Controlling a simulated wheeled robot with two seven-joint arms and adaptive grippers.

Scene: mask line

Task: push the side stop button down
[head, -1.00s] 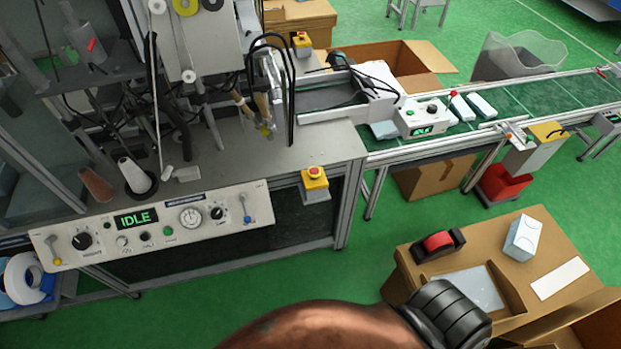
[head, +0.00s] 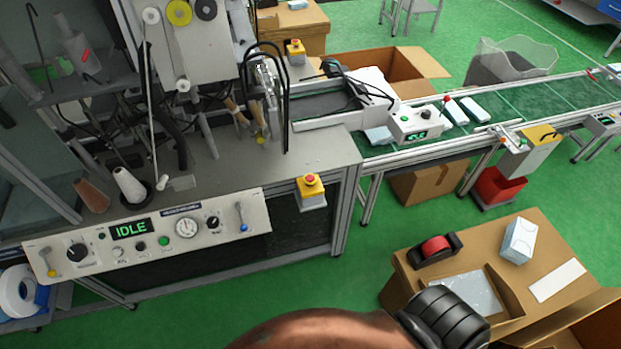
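The side stop button (head: 310,180) is a red mushroom head on a yellow box. The box is fixed to the right front corner of the machine bench. I cannot tell from this distance whether the button is up or pressed. Part of my own arm, copper with a black ribbed section, shows at the bottom of the head view, below and to the right of the button and apart from it. Neither of my grippers is in view.
The control panel (head: 150,238), its display reading IDLE, runs along the bench front. A second red-and-yellow stop button (head: 295,50) stands at the back. A conveyor (head: 520,100) extends right. A cardboard box (head: 520,270) carries a tape dispenser (head: 435,250). Green floor lies between bench and box.

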